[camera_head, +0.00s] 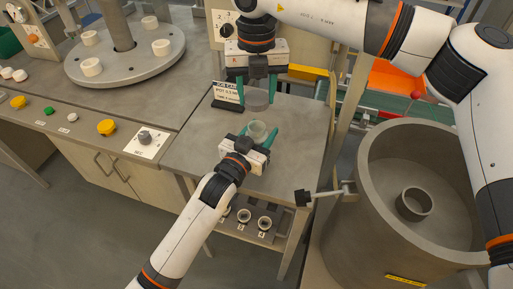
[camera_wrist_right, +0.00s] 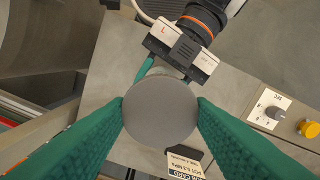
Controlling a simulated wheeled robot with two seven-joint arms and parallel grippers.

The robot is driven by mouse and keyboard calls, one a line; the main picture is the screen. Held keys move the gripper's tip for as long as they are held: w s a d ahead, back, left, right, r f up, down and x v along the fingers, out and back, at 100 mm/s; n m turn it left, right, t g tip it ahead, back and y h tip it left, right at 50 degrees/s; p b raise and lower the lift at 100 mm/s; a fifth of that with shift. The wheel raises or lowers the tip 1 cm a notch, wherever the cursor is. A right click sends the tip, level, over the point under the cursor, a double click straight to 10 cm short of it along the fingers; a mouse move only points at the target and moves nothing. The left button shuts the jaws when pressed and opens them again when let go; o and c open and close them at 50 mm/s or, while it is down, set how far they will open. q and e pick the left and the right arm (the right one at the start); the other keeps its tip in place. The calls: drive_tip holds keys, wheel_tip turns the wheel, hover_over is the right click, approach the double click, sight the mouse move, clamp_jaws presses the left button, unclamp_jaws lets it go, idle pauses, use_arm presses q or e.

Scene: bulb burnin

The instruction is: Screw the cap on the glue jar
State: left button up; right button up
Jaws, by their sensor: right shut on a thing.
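The glue jar (camera_head: 257,131) is a small clear glass cup standing near the middle of the small grey table. My left gripper (camera_head: 258,134) has its green fingers on either side of the jar. I cannot tell whether they touch the glass. My right gripper (camera_head: 257,92) points down, shut on the grey round cap (camera_head: 256,101), above and a little behind the jar in the head view. In the right wrist view the cap (camera_wrist_right: 160,111) sits between the green fingers and hides most of the jar (camera_wrist_right: 160,71). The left gripper (camera_wrist_right: 165,75) shows behind the cap.
A black and white sign (camera_head: 227,95) stands on the table (camera_head: 200,150), left of the cap. A grey round bin (camera_head: 370,210) stands at the right, a panel with knobs (camera_head: 148,140) at the left. The table's front left is clear.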

use_arm(q)
drive_tip(key=c, duration=0.8)
drive_tip(key=shift+o, duration=0.2)
use_arm(e)
hover_over(256, 126)
drive_tip(key=shift+f, duration=2.45)
drive_tip(key=shift+f, duration=0.9)
drive_tip(key=shift+f, duration=0.55)
